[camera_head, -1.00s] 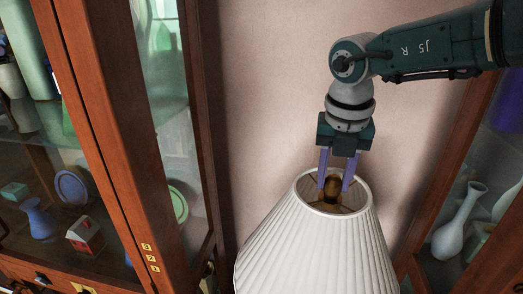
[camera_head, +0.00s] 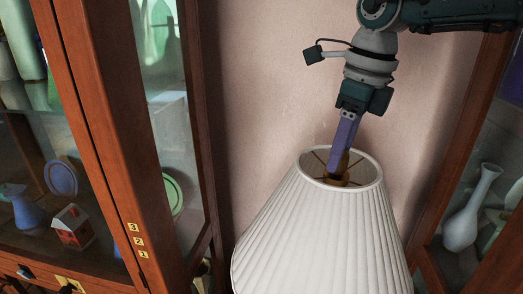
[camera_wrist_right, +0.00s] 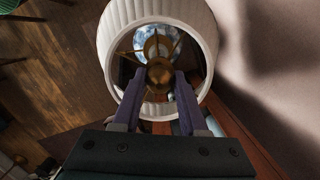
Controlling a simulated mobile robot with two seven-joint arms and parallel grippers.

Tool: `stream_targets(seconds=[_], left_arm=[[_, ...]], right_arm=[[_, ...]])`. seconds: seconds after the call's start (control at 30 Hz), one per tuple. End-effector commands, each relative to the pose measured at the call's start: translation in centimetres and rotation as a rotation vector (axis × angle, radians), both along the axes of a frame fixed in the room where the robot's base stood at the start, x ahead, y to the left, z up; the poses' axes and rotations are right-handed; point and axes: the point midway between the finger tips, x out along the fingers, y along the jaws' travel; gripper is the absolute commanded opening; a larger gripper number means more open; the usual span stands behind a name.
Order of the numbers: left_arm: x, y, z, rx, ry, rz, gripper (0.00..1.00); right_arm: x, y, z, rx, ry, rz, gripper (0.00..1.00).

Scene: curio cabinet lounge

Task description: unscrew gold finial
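The gold finial (camera_wrist_right: 160,75) is at the top centre of a white pleated lampshade (camera_head: 318,230). In the head view it is mostly hidden behind a finger, with brownish gold (camera_head: 344,163) showing beside it. My right gripper (camera_head: 336,172) points down into the shade's top opening. Thin gold spokes (camera_wrist_right: 141,52) reach from the centre to the shade's rim. My left gripper is not in view.
A wooden glass cabinet (camera_head: 90,120) with vases, a plate and a small red house stands on the left. Another cabinet (camera_head: 440,205) with a white vase (camera_head: 468,210) is close on the right. A bare pink wall (camera_head: 270,80) is behind the lamp.

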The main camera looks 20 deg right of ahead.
Motion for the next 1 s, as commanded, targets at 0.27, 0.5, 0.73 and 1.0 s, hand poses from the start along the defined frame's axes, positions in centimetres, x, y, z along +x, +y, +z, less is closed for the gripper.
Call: stream_targets(seconds=[0.27,0.5,0.73,1.0], left_arm=[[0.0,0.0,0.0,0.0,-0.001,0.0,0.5],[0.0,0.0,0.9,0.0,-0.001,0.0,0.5],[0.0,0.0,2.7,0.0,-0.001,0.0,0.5],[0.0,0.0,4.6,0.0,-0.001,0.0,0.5]], right_arm=[[0.0,0.0,0.0,0.001,0.001,-0.002,0.61],[0.0,0.1,0.4,0.001,0.001,-0.057,0.61],[0.0,0.1,0.5,0.001,0.001,-0.274,0.61],[0.0,0.1,0.4,0.001,0.001,-0.535,0.61]])
